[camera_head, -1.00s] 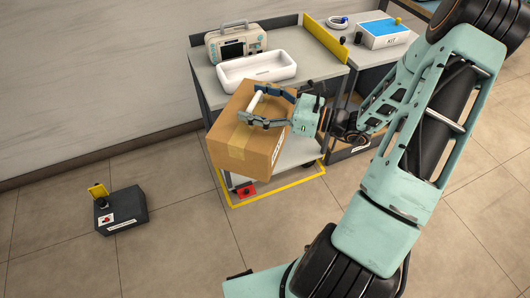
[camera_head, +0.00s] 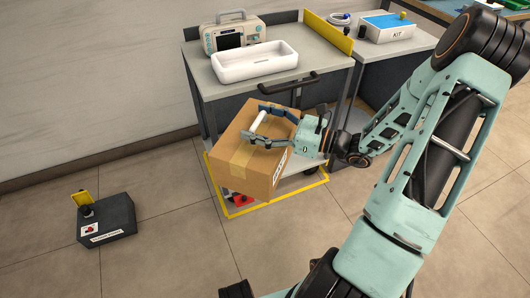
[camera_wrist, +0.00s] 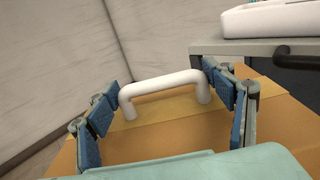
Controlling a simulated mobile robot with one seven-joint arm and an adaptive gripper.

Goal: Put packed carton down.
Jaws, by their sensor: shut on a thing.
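The packed carton (camera_head: 240,160) is a brown cardboard box with a tape strip and a white handle (camera_head: 257,122) on top. My gripper (camera_head: 271,126) is at the top of the carton, its two fingers on either side of the handle. In the wrist view the white handle (camera_wrist: 162,85) stands between the blue finger pads, and the carton's top (camera_wrist: 160,135) fills the lower part. The carton hangs in front of the grey cart, slightly tilted in the picture. Its underside is hidden, so I cannot tell its height above the floor.
The grey cart (camera_head: 310,75) carries a white tray (camera_head: 255,62) and a monitor device (camera_head: 232,33). A yellow floor outline (camera_head: 290,193) surrounds its base, with a red item (camera_head: 238,199) near the carton. A dark box (camera_head: 106,219) stands at left on otherwise open floor.

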